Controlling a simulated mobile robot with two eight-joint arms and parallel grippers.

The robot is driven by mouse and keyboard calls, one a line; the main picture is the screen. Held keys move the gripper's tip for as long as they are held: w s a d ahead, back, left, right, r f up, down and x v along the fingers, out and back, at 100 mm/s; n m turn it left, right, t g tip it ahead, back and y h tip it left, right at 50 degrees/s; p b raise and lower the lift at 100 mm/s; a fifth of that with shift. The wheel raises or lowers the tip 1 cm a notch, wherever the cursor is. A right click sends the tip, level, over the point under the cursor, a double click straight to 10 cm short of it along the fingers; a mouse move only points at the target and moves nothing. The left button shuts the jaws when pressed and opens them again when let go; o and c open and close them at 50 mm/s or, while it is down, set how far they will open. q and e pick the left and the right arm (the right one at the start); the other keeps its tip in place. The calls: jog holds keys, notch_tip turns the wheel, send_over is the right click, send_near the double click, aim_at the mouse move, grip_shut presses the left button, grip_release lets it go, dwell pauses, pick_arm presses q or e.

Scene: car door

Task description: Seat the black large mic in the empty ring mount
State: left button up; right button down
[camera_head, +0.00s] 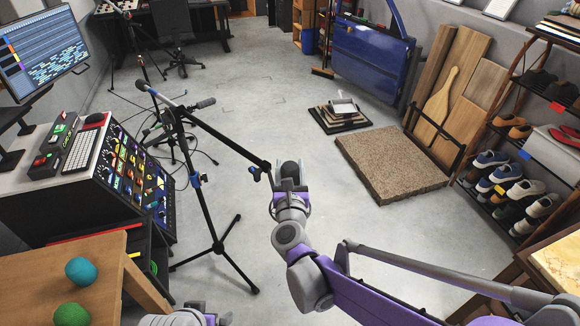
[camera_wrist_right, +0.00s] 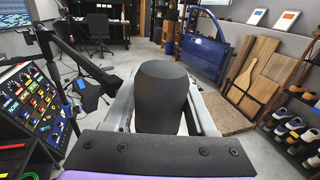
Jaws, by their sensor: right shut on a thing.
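The black large mic (camera_head: 290,170) is a dark, round-topped body in my right gripper (camera_head: 289,186). It stands roughly upright above the fingers. In the right wrist view the mic (camera_wrist_right: 161,95) fills the middle, with a gripper finger on each side. A black mic stand (camera_head: 213,240) stands just left of the gripper. Its boom (camera_head: 225,140) slopes down to the right, and its end (camera_head: 260,168) is close beside the gripper and mic. I cannot make out the ring mount there, or whether anything touches. Only part of my left arm shows at the bottom edge; its fingers are out of view.
A mixing console (camera_head: 135,175) and a wooden table (camera_head: 75,285) with two balls stand at left. A cork-brown slab (camera_head: 390,165), a blue car door (camera_head: 370,60) and a shoe rack (camera_head: 500,130) are at right. Open grey floor lies beyond the gripper.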

jog(key=shift+f+b, duration=0.55)
jog(key=shift+f, duration=0.45)
jog(key=shift+c, duration=0.6)
grip_release()
jog(key=s, duration=1)
jog(key=shift+s+b, duration=0.4)
jog(key=shift+b, duration=0.05)
jog(key=shift+d, duration=0.1)
